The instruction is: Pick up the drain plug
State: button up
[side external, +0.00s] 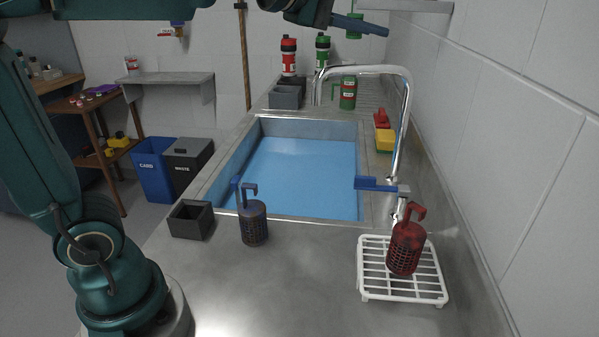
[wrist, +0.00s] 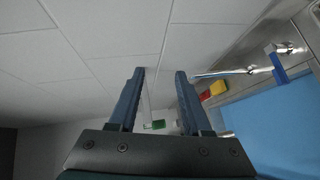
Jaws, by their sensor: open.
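My gripper (side external: 372,27) is high at the top of the side external view, its blue fingers pointing right, well above the counter. In the wrist view my gripper (wrist: 160,73) is open, with nothing held between the fingers. I see nothing that I can surely name as the drain plug. The sink (side external: 258,127) is filled with blue water (side external: 300,175), which hides its floor. A dark blue perforated cylinder with a hooked handle (side external: 254,224) stands on the near counter. A similar red one (side external: 405,248) stands on a white rack (side external: 374,291).
A chrome tap (side external: 402,120) with a blue lever (side external: 372,183) arches beside the sink. A dark open box (side external: 190,221) is at the near left. A green hooked cylinder (side external: 348,93), bottles and a yellow block (side external: 385,141) stand farther back. A wall lies right.

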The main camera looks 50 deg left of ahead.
jog(key=w+a+r+n+t+y, duration=0.1)
jog(key=w+a+n+y, duration=0.3)
jog(key=a+n, duration=0.3)
jog(key=w+a+r+n+y, duration=0.1)
jog(key=w+a+n+y, duration=0.2)
jog(key=a+n+y, duration=0.35)
jog(key=a+f+n+g+y, duration=0.35)
jog(key=a+n, duration=0.25)
jog(key=n, duration=0.5)
jog(key=n+g, duration=1.8)
jog(key=n, duration=0.1)
send_over(238, 192)
jog(key=w+d, duration=0.2)
jog(key=d, duration=0.2)
notch_tip(238, 192, down, 17)
notch_tip(238, 192, down, 21)
jog(key=shift+m, duration=0.35)
jog(key=shift+x, duration=2.6)
